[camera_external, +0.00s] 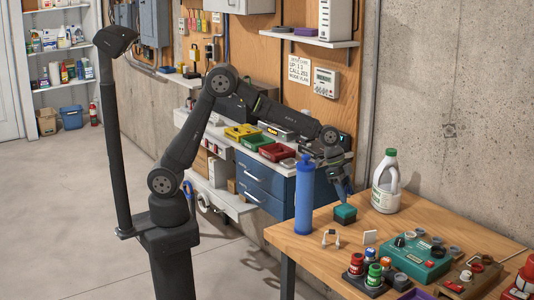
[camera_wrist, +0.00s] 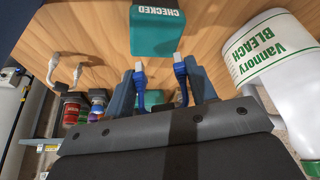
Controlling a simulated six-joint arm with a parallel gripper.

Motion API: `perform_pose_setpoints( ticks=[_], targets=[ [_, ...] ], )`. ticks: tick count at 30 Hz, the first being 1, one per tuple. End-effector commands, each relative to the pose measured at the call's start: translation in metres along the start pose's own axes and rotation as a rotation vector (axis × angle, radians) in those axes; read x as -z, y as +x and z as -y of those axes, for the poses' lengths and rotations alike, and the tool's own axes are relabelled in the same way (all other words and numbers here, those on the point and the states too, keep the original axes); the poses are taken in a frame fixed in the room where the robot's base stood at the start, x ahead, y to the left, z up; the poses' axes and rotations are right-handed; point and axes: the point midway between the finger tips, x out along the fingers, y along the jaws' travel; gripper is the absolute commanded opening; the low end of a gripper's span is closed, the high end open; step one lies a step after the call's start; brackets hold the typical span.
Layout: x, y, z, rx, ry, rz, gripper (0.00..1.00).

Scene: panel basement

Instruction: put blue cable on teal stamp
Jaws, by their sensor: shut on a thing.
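The teal stamp (camera_external: 345,214) stands on the wooden table. In the wrist view the teal stamp (camera_wrist: 158,33) shows the word CHECKED and lies ahead of the fingertips. My gripper (camera_external: 345,193) points down just above the stamp, with a small gap apparent. In the wrist view my gripper (camera_wrist: 161,88) is shut on the blue cable (camera_wrist: 181,78); two ends with pale plugs stick out between the fingers towards the stamp. The rest of the cable is hidden behind the gripper body. In the external view the cable is too small to make out clearly.
A white bleach bottle (camera_external: 387,182) stands close to the right of the stamp. A tall blue bottle (camera_external: 304,200) stands to its left. A teal control box (camera_external: 418,262) and coloured jars (camera_external: 372,276) crowd the near side.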

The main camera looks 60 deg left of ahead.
Motion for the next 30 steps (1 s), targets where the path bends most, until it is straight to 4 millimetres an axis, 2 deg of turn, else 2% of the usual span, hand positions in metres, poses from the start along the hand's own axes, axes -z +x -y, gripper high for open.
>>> perform_pose_setpoints(
  ticks=[3,6,17,18,21,30],
  targets=[
    [-0.008,0.018,0.0,-0.001,0.0,0.003,0.3],
    [-0.01,0.025,0.0,0.0,0.0,0.001,0.3],
    [-0.011,0.028,0.0,-0.001,0.0,0.001,0.3],
    [-0.012,0.028,0.0,-0.001,0.0,0.001,0.53],
    [-0.012,0.028,0.0,-0.001,0.0,0.0,0.73],
    [-0.011,0.027,0.0,0.0,0.001,0.0,0.73]
  ],
)
